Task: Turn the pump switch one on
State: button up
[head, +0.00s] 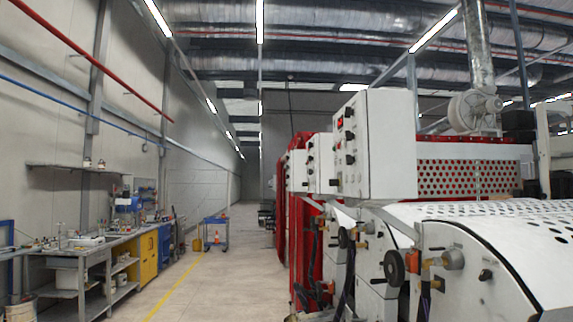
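A white control box (392,145) is mounted high on the roller coater at the right. Its left face carries several dark knobs (349,135) and a small red display or light (340,122). A second, smaller white control box (321,163) with dark knobs stands farther back. Labels are too small to read, so I cannot tell which knob is pump switch one or how it is set. A dark knob (485,275) also sits on the machine's lower white side panel. My gripper is not in view.
The roller coater (480,230) fills the right side, with a black handwheel (393,268) sticking out. A workbench (75,250) lines the left wall. A blue cart (215,232) stands farther down the aisle. The floor (215,280) between is clear.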

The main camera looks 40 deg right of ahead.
aim_at(350, 160)
jog(key=u, duration=0.2)
jog(key=i, duration=1.3)
jog(key=z, duration=0.5)
jog(key=i, duration=1.05)
jog(key=z, duration=0.75)
